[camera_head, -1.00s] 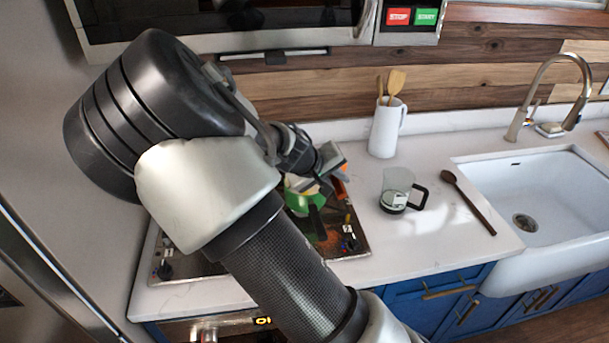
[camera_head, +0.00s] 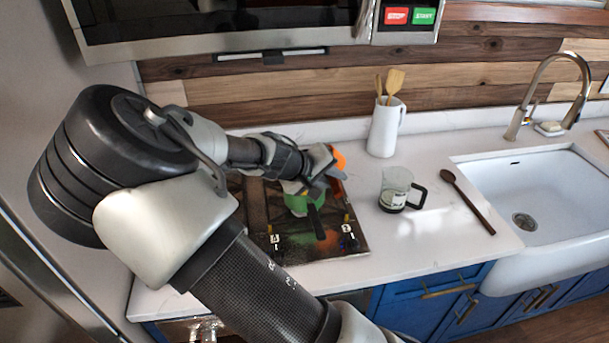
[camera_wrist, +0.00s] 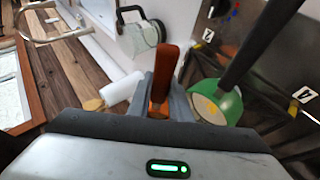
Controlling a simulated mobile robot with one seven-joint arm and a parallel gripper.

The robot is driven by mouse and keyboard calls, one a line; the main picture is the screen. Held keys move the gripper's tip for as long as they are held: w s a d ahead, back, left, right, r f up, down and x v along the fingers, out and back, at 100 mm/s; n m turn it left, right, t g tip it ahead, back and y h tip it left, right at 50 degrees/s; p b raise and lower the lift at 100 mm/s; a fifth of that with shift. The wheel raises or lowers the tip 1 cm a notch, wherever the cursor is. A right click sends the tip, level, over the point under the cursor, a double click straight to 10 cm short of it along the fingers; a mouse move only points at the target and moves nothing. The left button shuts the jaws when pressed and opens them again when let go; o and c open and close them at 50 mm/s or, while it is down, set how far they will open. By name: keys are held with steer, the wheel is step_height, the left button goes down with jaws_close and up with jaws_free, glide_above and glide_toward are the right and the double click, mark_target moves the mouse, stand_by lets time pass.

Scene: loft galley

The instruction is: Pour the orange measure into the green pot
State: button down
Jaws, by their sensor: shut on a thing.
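The green pot (camera_head: 298,204) sits on the cooktop with its dark handle toward the front. In the wrist view the green pot (camera_wrist: 230,104) is just right of my fingers, with something pale tan inside it. My gripper (camera_head: 326,166) is shut on the orange measure (camera_head: 339,159), above and slightly right of the pot. In the wrist view the measure (camera_wrist: 164,78) stands out between the fingers of my gripper (camera_wrist: 170,103). The inside of the measure is hidden, so I cannot tell what it holds.
A glass carafe (camera_head: 394,190) with a black handle stands right of the cooktop (camera_head: 275,240). A white utensil jug (camera_head: 384,130) is behind it. A dark wooden spoon (camera_head: 468,201) lies beside the sink (camera_head: 535,190). The microwave (camera_head: 230,35) overhangs the back.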

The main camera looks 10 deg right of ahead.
steer(key=shift+a+f+h, duration=0.3)
steer(key=shift+f+h, duration=0.2)
steer(key=shift+h, duration=0.5)
stand_by(0.3)
steer(key=shift+a+r+n+t+h+b, duration=0.2)
steer(key=shift+n+h+b, duration=0.15)
steer(key=shift+h+b, duration=0.35)
steer(key=shift+a+r+n+t+h+b, duration=0.1)
steer(key=shift+a+n+t+h+b, duration=0.2)
steer(key=shift+h+b, duration=0.4)
stand_by(0.7)
steer(key=shift+a+n+h+b, duration=0.35)
steer(key=shift+a+h+b, duration=0.45)
steer(key=shift+a+b, duration=0.1)
stand_by(0.5)
steer(key=shift+a+r+n+t+h+b, duration=0.1)
steer(key=shift+a+n+t+h+b, duration=0.25)
steer(key=shift+h+b, duration=0.6)
steer(key=shift+a+r+n+t+h+b, duration=0.1)
steer(key=shift+a+n+t+h+b, duration=0.25)
steer(key=shift+h+b, duration=0.55)
stand_by(1.4)
